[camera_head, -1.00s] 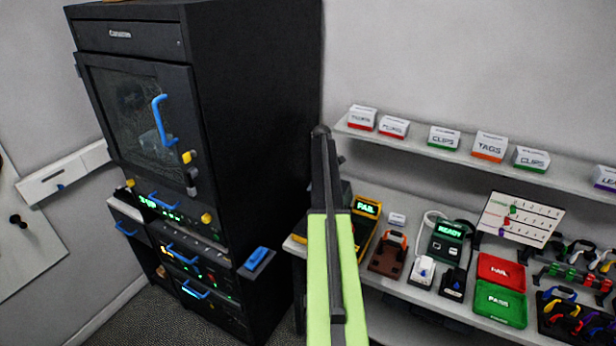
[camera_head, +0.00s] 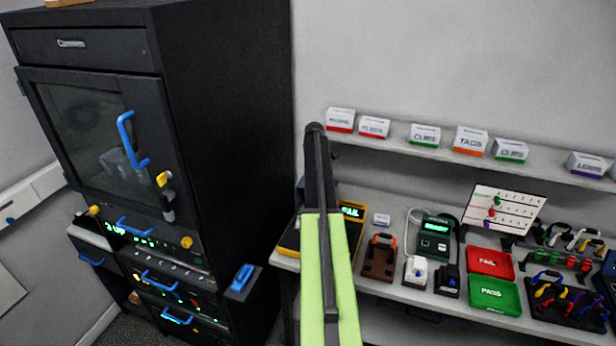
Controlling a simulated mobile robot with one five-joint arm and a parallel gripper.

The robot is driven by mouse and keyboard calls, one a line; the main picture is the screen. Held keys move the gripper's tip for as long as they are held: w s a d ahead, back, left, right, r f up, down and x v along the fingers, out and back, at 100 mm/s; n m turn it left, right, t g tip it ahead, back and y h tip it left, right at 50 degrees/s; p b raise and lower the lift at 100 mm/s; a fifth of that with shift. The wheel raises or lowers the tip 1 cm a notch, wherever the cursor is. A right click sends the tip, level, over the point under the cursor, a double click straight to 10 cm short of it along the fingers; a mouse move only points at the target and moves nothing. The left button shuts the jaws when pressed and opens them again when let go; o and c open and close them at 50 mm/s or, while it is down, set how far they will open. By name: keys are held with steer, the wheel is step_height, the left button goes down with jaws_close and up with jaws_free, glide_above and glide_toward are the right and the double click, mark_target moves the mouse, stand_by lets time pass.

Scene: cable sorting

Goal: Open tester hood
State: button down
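A yellow and black unit with a lit FAIL display (camera_head: 351,211) stands on the bench, partly hidden behind my arm. A dark green unit with a small lit display (camera_head: 434,236) stands farther right. I cannot tell for sure which of them is the tester, and no raised hood shows on either. My arm, green with a black upper part, rises in front of the bench. My gripper's fingers cannot be made out.
A black cabinet (camera_head: 226,140) with blue handles fills the left. Right of my arm, the bench (camera_head: 390,292) holds a brown holder (camera_head: 380,258), a red FAIL tray (camera_head: 489,262), a green PASS tray (camera_head: 494,294) and cable racks. A shelf (camera_head: 560,167) with labelled boxes hangs above.

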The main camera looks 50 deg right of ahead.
steer(key=shift+d, duration=0.45)
steer(key=shift+w, duration=0.2)
steer(key=c, duration=1.5)
jaws_free()
steer(key=shift+s+a+r, duration=0.1)
steer(key=shift+a+r, duration=0.05)
steer(key=shift+a, duration=0.05)
steer(key=p+v, duration=1.1)
steer(key=shift+a+r, duration=0.15)
steer(key=shift+r, duration=0.2)
